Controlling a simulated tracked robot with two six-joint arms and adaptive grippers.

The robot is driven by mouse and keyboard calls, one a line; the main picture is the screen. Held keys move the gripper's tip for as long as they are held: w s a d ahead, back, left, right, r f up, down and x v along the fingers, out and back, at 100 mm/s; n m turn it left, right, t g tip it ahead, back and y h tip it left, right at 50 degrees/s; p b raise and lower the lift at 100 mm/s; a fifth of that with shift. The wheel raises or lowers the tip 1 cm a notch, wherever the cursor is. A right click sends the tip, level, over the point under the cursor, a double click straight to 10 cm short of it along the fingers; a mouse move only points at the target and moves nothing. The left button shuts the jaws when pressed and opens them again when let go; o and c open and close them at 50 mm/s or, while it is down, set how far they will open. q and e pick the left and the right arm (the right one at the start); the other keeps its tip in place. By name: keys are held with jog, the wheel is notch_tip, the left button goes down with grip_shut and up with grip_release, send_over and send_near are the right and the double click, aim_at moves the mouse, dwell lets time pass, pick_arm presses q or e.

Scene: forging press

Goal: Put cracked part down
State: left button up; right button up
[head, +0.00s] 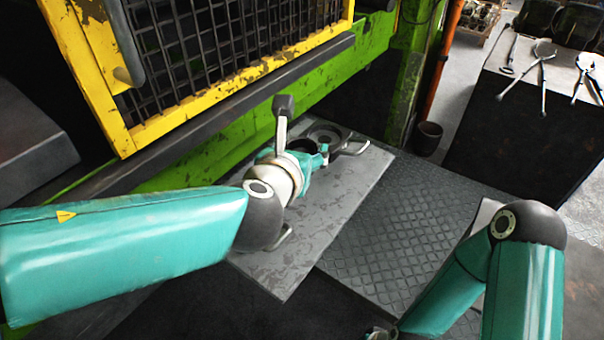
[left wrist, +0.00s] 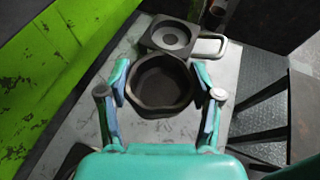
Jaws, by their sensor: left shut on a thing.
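My left gripper (head: 312,157) is over the grey plate (head: 345,190) in front of the press. In the left wrist view, my left gripper (left wrist: 162,90) has one finger on each side of a dark, round, cup-like part (left wrist: 160,84) with a faceted rim. It is shut on this part, whose open top faces the camera. The part is mostly hidden by the gripper in the head view. No crack can be made out.
A grey block with a round recess and a loop handle (left wrist: 172,38) lies on the plate just beyond the held part. The green press frame and yellow mesh guard (head: 230,50) rise behind. Tongs (head: 542,62) lie on a dark bench at right. A dark pot (head: 427,138) stands near it.

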pick_arm(q)
jog(key=shift+f+b, duration=0.9)
jog(key=shift+f, duration=1.1)
jog(key=shift+f, duration=0.1)
jog(key=o, duration=1.5)
jog(key=shift+s, duration=0.1)
jog(key=shift+c, duration=0.2)
jog(key=shift+s+r, duration=0.2)
jog(key=p+v, duration=0.2)
jog(key=v, duration=0.9)
jog(key=shift+a, duration=0.1)
jog(key=shift+s+a, duration=0.1)
jog(key=shift+s, duration=0.2)
